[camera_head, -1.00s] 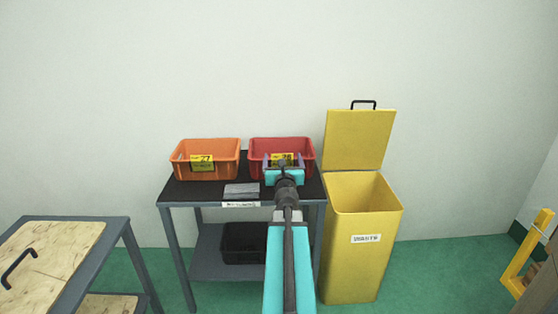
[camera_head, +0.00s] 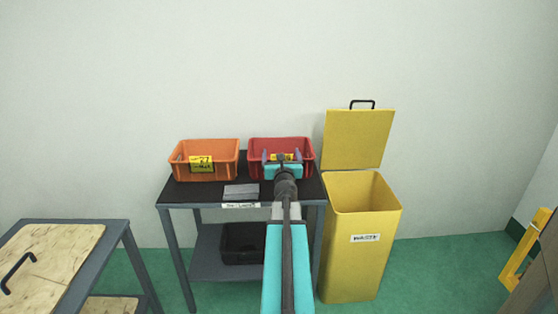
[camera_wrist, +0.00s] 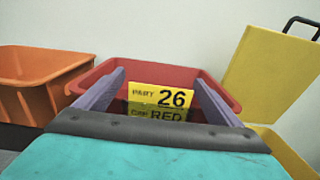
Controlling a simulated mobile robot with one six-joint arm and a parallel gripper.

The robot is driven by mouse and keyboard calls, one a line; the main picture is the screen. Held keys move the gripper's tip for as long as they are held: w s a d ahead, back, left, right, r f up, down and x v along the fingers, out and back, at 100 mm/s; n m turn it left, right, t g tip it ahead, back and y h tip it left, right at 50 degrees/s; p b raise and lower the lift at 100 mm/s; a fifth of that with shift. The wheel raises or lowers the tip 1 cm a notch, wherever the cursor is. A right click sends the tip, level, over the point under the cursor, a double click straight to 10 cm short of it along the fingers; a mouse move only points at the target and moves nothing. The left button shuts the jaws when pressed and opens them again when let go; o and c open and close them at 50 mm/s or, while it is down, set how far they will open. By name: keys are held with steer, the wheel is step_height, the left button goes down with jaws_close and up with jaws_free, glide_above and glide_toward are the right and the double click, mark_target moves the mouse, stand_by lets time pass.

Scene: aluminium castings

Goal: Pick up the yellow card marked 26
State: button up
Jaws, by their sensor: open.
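My gripper (camera_wrist: 158,78) is open, with one finger on each side of the card and nothing held. In the head view my gripper (camera_head: 282,155) is in front of the red bin (camera_head: 309,153) and hides most of the card. I cannot tell how far the fingertips are from the card.
An orange bin (camera_head: 217,149) with a card marked 27 (camera_head: 201,164) stands to the left. A grey flat block (camera_head: 241,192) lies on the dark table (camera_head: 185,193). A yellow waste bin (camera_head: 361,260) with a raised lid stands at right. A black bin (camera_head: 240,243) sits on the lower shelf.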

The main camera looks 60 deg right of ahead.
steer(key=shift+x, duration=1.25)
steer(key=shift+c, duration=0.4)
steer(key=c, duration=1)
